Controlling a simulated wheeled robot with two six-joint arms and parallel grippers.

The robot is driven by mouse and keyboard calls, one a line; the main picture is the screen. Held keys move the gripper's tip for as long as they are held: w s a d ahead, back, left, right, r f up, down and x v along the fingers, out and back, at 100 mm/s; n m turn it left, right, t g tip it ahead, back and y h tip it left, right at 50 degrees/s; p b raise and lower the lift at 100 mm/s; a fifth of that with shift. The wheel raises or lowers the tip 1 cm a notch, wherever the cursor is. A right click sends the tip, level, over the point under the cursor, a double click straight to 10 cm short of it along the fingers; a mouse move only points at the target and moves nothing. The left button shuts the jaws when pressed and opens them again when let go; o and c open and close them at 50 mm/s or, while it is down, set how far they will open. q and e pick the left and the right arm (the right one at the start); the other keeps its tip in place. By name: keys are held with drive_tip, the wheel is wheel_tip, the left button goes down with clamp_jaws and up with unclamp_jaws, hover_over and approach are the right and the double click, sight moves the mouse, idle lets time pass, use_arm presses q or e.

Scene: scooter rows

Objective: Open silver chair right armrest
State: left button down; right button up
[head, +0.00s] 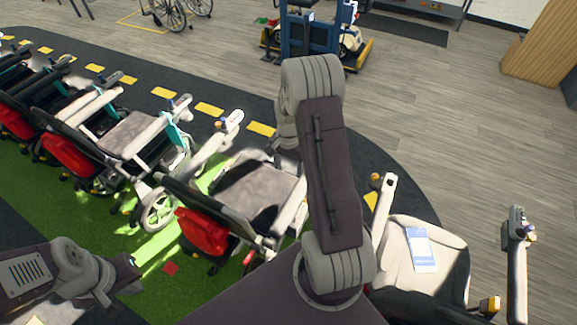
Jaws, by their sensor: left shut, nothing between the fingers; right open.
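Several wheelchair-like chairs with grey seats stand in a row; I cannot tell for sure which is the silver chair. The middle chair (258,190) has a grey seat, a red bag (202,232) and a raised light armrest with a controller (229,121). Its other armrest (291,208) is partly behind my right arm. The right-hand chair (440,236) has a pale seat and upright armrests on both sides. My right gripper (277,146) is open, small and partly hidden beyond my arm, above the middle chair's far edge. My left gripper (130,274) is shut and empty, low at left.
A blue-and-white card (421,249) lies on the right-hand chair's seat. More chairs (125,137) fill the left. A blue frame and a yellow-edged platform (357,58) stand at the back. The wooden floor (460,130) at right is clear.

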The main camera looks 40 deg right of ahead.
drive_tip(key=shift+w, duration=0.15)
clamp_jaws()
idle(0.9)
drive_tip(key=shift+o, duration=2.2)
unclamp_jaws()
wheel_tip(320, 180, up, 9)
drive_tip(key=b, duration=0.1)
